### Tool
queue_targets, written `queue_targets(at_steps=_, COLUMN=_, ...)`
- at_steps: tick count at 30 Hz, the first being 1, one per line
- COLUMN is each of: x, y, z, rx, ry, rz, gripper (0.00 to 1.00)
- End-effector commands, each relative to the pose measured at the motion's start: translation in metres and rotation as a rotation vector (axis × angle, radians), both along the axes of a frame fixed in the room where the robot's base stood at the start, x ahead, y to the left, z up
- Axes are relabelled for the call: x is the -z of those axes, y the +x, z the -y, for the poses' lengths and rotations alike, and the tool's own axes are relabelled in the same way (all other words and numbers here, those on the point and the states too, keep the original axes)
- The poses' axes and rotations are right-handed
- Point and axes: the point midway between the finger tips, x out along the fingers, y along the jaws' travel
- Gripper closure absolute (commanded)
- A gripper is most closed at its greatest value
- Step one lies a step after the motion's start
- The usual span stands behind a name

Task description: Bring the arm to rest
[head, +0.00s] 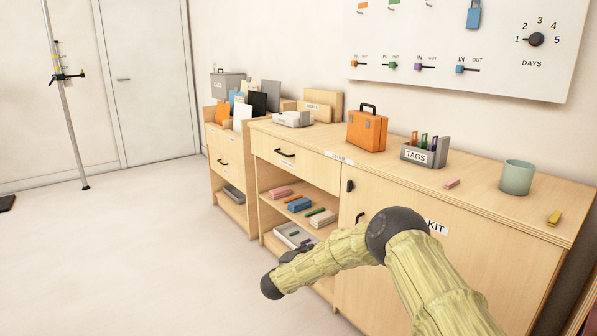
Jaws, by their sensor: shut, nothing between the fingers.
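My arm, in a pale yellow-green sleeve with dark joints, comes in from the lower right and bends in front of the cabinet (375,275). Its forearm reaches left and down to a dark wrist joint. My gripper (296,254) shows only as a small dark part just above the wrist, in front of the lower shelf. It is partly hidden by the forearm. It is shut and holds nothing.
The cabinet top holds an orange case (367,130), a grey TAGS box (425,153), a green cup (517,177), a pink block (452,183) and a yellow piece (554,218). Open shelves hold several blocks and a tray (288,238). A pole stand (68,110) is at left.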

Motion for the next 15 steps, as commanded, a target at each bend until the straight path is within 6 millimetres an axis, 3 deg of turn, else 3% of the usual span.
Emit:
queue_targets(at_steps=1, x=0.025, y=-0.017, z=-0.004, rx=-0.062, ry=-0.047, rz=-0.061, gripper=1.00)
queue_targets(at_steps=6, x=0.100, y=-0.079, z=-0.007, rx=-0.259, ry=-0.192, rz=-0.253, gripper=1.00)
queue_targets(at_steps=11, x=0.162, y=-0.148, z=0.003, rx=-0.422, ry=-0.305, rz=-0.431, gripper=1.00)
queue_targets(at_steps=15, x=0.207, y=-0.214, z=0.020, rx=-0.550, ry=-0.387, rz=-0.583, gripper=1.00)
